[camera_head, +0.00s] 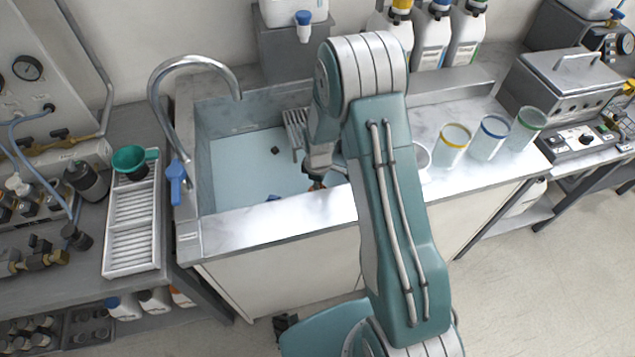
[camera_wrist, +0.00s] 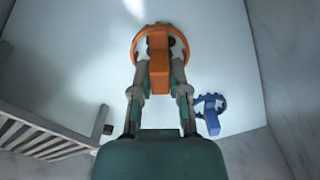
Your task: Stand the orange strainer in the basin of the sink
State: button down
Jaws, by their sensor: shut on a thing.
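The orange strainer (camera_wrist: 159,72), a round ring with a block-like handle, is held in my gripper (camera_wrist: 159,88). The two fingers close on the handle from both sides, with the ring beyond the fingertips. In the head view my gripper (camera_head: 318,178) reaches down into the right part of the sink basin (camera_head: 235,180), and only a little orange shows below it. The strainer is inside the basin outline over the pale floor. I cannot tell whether it touches the floor. My arm hides the basin's right part.
A blue strainer (camera_wrist: 210,114) lies on the basin floor close to my gripper. A grey slatted rack (camera_wrist: 45,135) stands in the basin on the other side. The tap (camera_head: 190,62) arches over the basin's left. Several clear cups (camera_head: 453,143) stand on the right counter.

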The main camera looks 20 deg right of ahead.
jog(key=shift+f, duration=0.15)
jog(key=c, duration=0.5)
grip_release()
jog(key=shift+c, duration=0.2)
jog(key=c, duration=0.4)
jog(key=shift+r, duration=4)
